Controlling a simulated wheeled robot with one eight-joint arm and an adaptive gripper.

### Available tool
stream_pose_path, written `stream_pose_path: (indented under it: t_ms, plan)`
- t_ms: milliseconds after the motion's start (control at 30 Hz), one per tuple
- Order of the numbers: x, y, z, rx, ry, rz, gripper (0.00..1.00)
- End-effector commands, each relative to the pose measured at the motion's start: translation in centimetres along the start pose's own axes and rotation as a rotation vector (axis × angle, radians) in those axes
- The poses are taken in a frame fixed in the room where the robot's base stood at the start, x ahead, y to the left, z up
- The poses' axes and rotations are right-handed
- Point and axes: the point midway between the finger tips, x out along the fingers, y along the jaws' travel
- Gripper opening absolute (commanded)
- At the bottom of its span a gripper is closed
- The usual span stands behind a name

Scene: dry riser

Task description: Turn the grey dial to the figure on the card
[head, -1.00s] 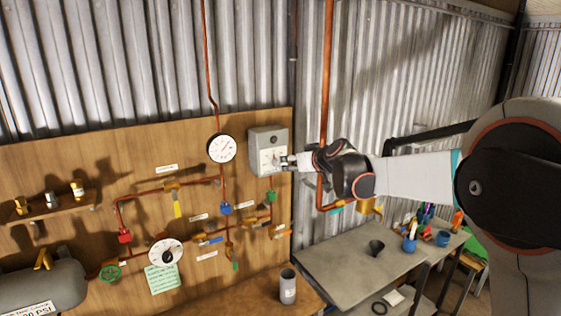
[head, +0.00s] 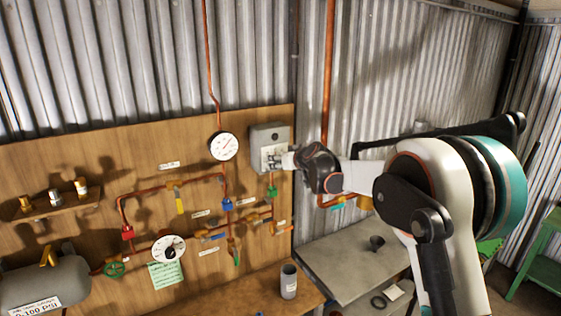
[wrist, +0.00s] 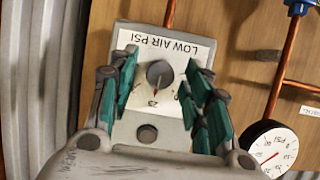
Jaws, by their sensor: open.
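The grey dial (wrist: 160,74) is a round dark grey knob on a white plate marked LOW AIR PSI, with a red mark at its edge. The plate is on a grey box (head: 270,135) on the wooden board. My gripper (wrist: 159,80) is open, with its green-padded fingers on either side of the dial; I cannot tell whether they touch it. In the head view my gripper (head: 279,160) is in front of the box and hides the dial. A green card (head: 166,275) hangs below a white dial plate with a black knob (head: 168,249); its writing is too small to read.
A round pressure gauge (head: 223,147) is just left of the box. Copper pipes with coloured valve handles cross the board. A grey cup (head: 289,281) stands on the wooden bench below. A grey table (head: 345,255) is to the right.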

Motion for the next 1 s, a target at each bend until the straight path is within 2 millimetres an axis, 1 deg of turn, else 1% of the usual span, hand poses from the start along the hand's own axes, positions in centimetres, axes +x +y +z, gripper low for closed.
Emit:
stream_pose_path:
  t_ms: [100, 167, 200, 300, 667, 867, 1000]
  plan:
    - [-0.01, -0.01, 0.00, 0.000, 0.000, 0.000, 0.44]
    - [-0.02, -0.01, 0.00, 0.000, 0.000, 0.000, 0.31]
    - [-0.02, -0.01, 0.00, 0.000, 0.000, 0.000, 0.22]
    - [-0.03, -0.01, 0.00, 0.000, 0.000, 0.000, 0.01]
    - [-0.01, 0.06, 0.06, 0.028, -0.002, -0.011, 0.01]
    - [0.04, 0.23, 0.21, 0.119, -0.005, -0.048, 0.01]
    - [0.08, 0.35, 0.27, 0.221, -0.008, -0.090, 0.01]
